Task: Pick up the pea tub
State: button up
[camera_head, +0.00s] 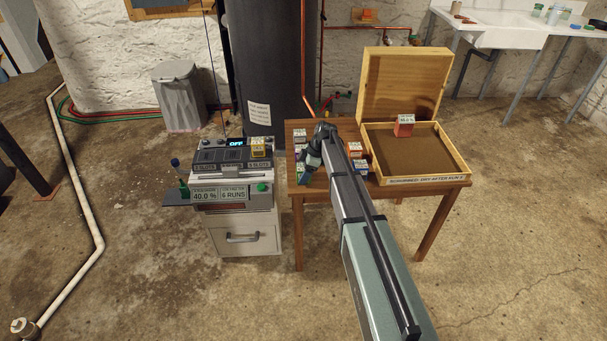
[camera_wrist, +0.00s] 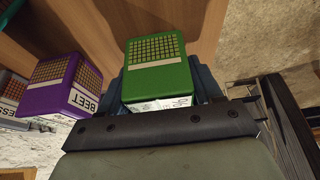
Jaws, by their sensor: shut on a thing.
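A green tub (camera_wrist: 158,72) with a grid of small squares on its top sits between the fingers of my gripper (camera_wrist: 165,85) in the wrist view. Its white label is mostly hidden, so I cannot read a name on it; its colour fits peas. My gripper is shut on it. In the head view, my gripper (camera_head: 309,168) is at the left part of the wooden table (camera_head: 320,207), and a bit of green (camera_head: 304,182) shows below it. I cannot tell whether the tub is touching the table.
A purple tub (camera_wrist: 62,84) labelled BEET stands close left of the green one in the wrist view. Other tubs stand on the table, including a red-orange one (camera_head: 355,148). An open wooden box (camera_head: 415,182) holds a red tub (camera_head: 404,125). A machine (camera_head: 232,155) bears a yellow tub (camera_head: 258,147).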

jog(key=c, duration=0.4)
jog(key=shift+r, duration=0.1)
jog(key=shift+c, duration=0.2)
